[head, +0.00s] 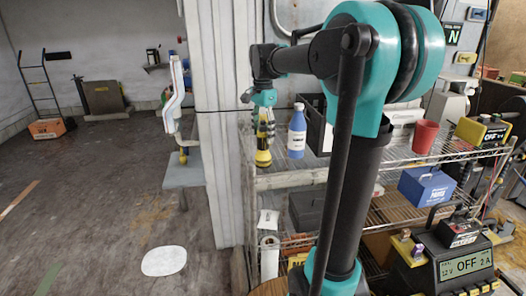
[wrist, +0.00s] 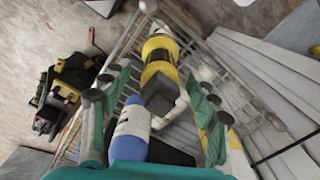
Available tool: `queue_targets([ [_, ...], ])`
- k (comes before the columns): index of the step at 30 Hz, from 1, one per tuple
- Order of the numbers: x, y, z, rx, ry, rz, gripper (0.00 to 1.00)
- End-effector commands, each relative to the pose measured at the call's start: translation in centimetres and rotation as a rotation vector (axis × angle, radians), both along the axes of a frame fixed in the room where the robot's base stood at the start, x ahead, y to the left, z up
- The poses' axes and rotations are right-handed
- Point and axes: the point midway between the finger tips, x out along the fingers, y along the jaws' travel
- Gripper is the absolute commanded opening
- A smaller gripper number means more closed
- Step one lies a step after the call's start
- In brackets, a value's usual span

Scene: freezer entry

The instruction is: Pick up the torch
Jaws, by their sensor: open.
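The torch (head: 263,156), yellow and black, stands upright near the left end of the top shelf in the head view. It also shows in the wrist view (wrist: 160,52), upper middle, in the gap between my fingers. My gripper (head: 264,118) is open right at the torch's upper part, pointing down. In the wrist view, my gripper (wrist: 160,85) has its fingers spread to the left and right of the torch. I cannot tell whether either finger touches it.
A blue bottle (head: 297,132) stands just right of the torch, close to my gripper. A black crate (head: 318,140) is behind it. The wire shelf (head: 290,180) also bears a red cup (head: 425,137). A pale pillar (head: 222,120) rises at the left.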

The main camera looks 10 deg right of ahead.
Motion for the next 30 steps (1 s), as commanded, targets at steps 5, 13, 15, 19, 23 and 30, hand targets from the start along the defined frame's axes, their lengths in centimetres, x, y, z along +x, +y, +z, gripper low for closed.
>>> queue_targets([
  [5, 0.0, 0.0, -2.1, 0.0, 0.0, 0.0, 0.6],
  [13, 0.0, 0.0, -2.4, 0.0, 0.0, 0.0, 0.6],
  [15, 0.0, 0.0, -2.4, 0.0, 0.0, 0.0, 0.54],
  [19, 0.0, 0.0, -2.4, 0.0, 0.0, 0.0, 0.38],
  [23, 0.0, 0.0, -2.4, 0.0, 0.0, 0.0, 0.21],
  [30, 0.0, 0.0, -2.4, 0.0, 0.0, 0.0, 0.0],
])
